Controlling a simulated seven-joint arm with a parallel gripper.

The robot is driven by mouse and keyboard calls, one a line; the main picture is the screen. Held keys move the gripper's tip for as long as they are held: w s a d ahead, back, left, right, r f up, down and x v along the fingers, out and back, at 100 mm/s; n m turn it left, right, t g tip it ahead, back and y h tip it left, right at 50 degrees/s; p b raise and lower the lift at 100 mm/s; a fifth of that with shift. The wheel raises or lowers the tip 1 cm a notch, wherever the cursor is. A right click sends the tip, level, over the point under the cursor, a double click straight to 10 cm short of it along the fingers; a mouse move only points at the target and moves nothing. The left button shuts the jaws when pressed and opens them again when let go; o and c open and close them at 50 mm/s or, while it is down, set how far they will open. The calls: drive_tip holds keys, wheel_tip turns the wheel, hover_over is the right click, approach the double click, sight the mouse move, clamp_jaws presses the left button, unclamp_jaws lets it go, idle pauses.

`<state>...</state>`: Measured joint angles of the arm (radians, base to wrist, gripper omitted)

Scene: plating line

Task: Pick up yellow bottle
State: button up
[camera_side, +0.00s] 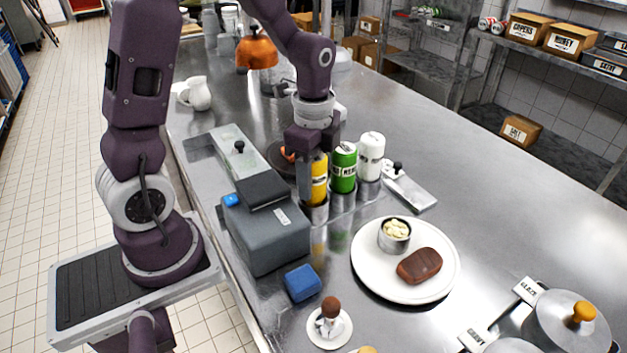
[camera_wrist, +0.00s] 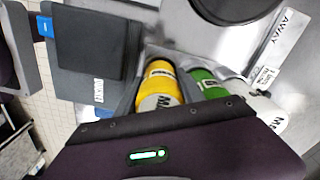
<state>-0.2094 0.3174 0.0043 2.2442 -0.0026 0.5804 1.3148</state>
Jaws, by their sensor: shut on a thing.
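The yellow bottle (camera_side: 319,180) stands upright in a metal holder at the left end of a row of bottles. My gripper (camera_side: 312,165) reaches down from above and is shut on the yellow bottle. One finger shows along the bottle's left side, and part of the bottle's top is hidden by the gripper. In the wrist view the yellow bottle (camera_wrist: 160,88) shows beyond the dark edge of my gripper.
A green bottle (camera_side: 343,168) and a white bottle (camera_side: 371,157) stand close to the right. A grey box (camera_side: 265,235) is close at the left. A white plate (camera_side: 375,280) with food and a blue block (camera_side: 302,283) lie in front.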

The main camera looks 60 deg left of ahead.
wheel_tip(320, 180, up, 17)
drive_tip(key=w+a+f+n, duration=0.2)
drive_tip(key=a+f, duration=0.5)
drive_tip(key=a, duration=0.5)
drive_tip(key=w+a+f+n, duration=0.2)
drive_tip(key=a+f, duration=0.5)
drive_tip(key=a, duration=0.6)
drive_tip(key=shift+f+n, duration=0.15)
drive_tip(key=shift+n, duration=0.75)
drive_tip(key=shift+o, duration=1)
clamp_jaws()
